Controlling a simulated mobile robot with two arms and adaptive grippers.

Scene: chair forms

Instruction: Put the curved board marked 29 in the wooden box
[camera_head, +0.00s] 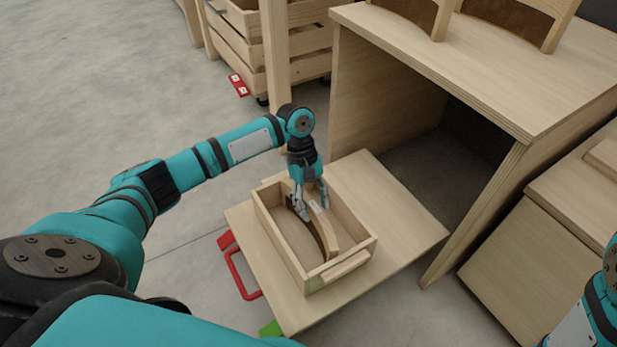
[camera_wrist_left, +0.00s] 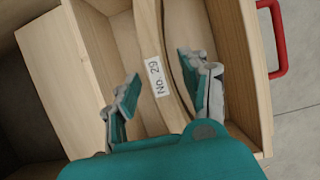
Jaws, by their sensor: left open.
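The wooden box (camera_head: 280,246) is open-topped and stands on a low wooden panel. The curved board (camera_head: 328,236) is inside it, standing on edge between the long walls. In the left wrist view the board (camera_wrist_left: 150,38) carries a white label reading "No. 29". My left gripper (camera_head: 311,200) reaches down into the box from above. Its fingers are open, one on each side of the board, and gaps show beside the board in the left wrist view (camera_wrist_left: 159,66). The board's lower edge is partly hidden. My right gripper is out of view; only part of that arm shows at the right edge.
The low panel (camera_head: 395,205) extends from an open wooden cabinet (camera_head: 385,85). More curved boards (camera_head: 510,17) stand on the cabinet top. A red handle (camera_head: 236,268) sits left of the box. A slatted crate (camera_head: 238,45) stands behind. Grey floor (camera_head: 110,80) is clear at left.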

